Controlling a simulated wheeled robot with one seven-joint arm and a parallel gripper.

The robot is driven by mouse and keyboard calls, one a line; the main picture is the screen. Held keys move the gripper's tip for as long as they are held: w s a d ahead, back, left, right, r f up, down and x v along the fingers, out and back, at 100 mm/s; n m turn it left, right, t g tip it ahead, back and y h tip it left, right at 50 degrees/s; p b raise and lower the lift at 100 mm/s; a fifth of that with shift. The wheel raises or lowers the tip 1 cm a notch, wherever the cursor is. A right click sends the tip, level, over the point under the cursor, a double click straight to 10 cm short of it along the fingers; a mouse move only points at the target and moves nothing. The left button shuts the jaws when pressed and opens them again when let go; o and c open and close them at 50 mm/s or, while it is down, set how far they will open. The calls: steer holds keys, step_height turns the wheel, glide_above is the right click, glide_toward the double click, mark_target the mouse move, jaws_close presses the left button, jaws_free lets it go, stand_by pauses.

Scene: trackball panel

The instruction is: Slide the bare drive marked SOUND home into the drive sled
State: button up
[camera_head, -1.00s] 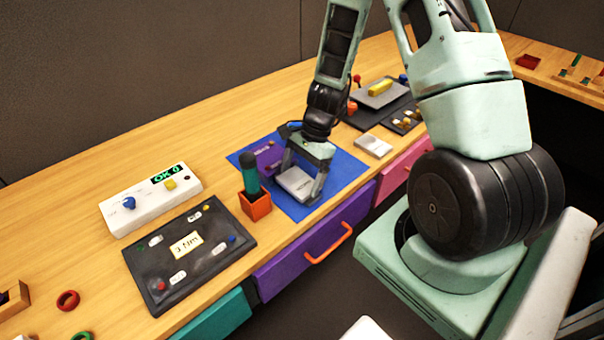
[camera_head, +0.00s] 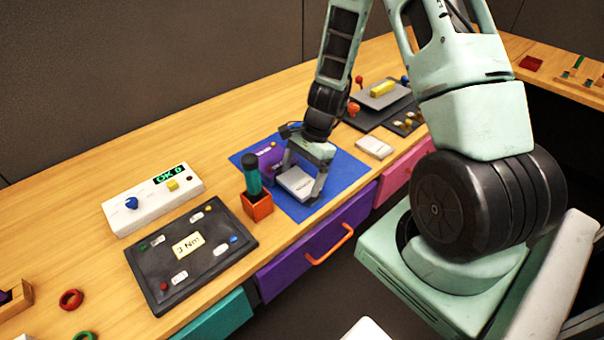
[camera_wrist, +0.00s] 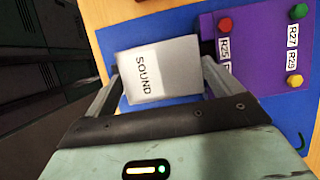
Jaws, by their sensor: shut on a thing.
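The bare drive marked SOUND (camera_wrist: 158,72) is a flat light-grey block with a white label. My gripper (camera_wrist: 160,82) is shut on it, one finger at each side. In the head view the drive (camera_head: 296,183) is held over the blue mat (camera_head: 338,172). A purple unit (camera_wrist: 262,50) with red, green and yellow buttons and labels such as R27 and R29 lies right beside the drive in the wrist view. It also shows behind my gripper in the head view (camera_head: 268,154), partly hidden. I cannot tell if this unit is the drive sled, nor whether the drive touches it.
An orange holder (camera_head: 258,207) with a dark green-handled tool stands left of the mat. A black panel (camera_head: 190,252) and a white box with an OK display (camera_head: 152,199) lie farther left. A light-grey block (camera_head: 374,147) lies right of the mat. Drawers (camera_head: 312,250) front the bench.

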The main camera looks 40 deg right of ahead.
steer(key=shift+w, duration=0.3)
steer(key=o, duration=0.6)
steer(key=shift+w, duration=0.1)
steer(key=shift+r, duration=0.1)
steer(key=shift+w+r+p, duration=0.1)
steer(key=shift+r+p, duration=1.15)
steer(key=shift+p, duration=0.05)
steer(key=shift+s+r+p, duration=0.2)
steer(key=shift+r+p, duration=1.75)
steer(key=shift+r, duration=0.25)
